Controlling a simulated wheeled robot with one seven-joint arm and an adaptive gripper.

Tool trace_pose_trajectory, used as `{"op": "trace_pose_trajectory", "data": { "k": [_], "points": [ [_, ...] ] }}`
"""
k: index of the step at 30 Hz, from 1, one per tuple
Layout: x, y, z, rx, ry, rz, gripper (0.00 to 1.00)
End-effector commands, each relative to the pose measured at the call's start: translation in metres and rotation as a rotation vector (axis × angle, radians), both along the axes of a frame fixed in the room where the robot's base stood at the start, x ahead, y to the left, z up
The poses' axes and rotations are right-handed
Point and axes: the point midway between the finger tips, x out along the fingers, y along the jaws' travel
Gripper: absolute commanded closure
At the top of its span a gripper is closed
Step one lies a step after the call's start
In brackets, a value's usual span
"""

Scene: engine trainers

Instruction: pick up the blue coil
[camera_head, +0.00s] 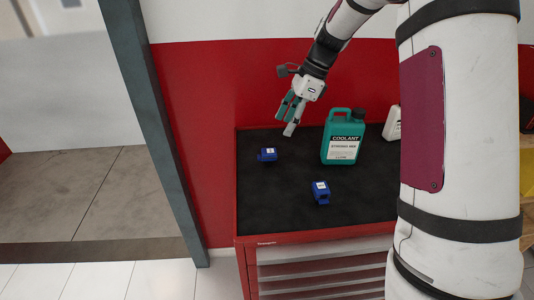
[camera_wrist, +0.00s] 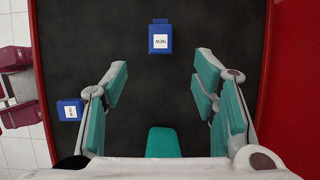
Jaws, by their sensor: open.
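Two blue coils with white labels lie on the black top of a red cabinet. One coil (camera_head: 267,155) is at the left, below my gripper (camera_head: 287,118). The other coil (camera_head: 320,192) is nearer the front edge. In the wrist view the first coil (camera_wrist: 160,37) is ahead of the fingers, near the top centre, and its label reads "NEW". The second coil (camera_wrist: 69,110) is at the left, beside the left finger. My gripper (camera_wrist: 160,76) is open and empty, held above the top and apart from both coils.
A teal coolant jug (camera_head: 342,137) stands upright right of my gripper; what seems to be its teal top (camera_wrist: 163,142) shows low between the fingers. A white container (camera_head: 392,123) is partly hidden behind my arm. A red wall (camera_head: 205,120) rises behind. The black top (camera_head: 275,205) is clear around the coils.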

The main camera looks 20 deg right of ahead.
Motion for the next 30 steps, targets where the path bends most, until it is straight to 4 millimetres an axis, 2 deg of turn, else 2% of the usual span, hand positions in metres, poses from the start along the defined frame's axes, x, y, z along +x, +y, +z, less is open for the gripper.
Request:
{"op": "trace_pose_trajectory", "data": {
  "k": [9,19,27,30],
  "points": [
    [0.003,0.023,-0.053,0.001,0.002,0.004,0.47],
    [0.005,0.034,-0.077,0.000,0.001,0.005,0.47],
    [0.009,0.050,-0.110,0.000,0.002,0.005,0.47],
    [0.011,0.052,-0.116,-0.001,0.000,0.005,0.47]
  ]
}}
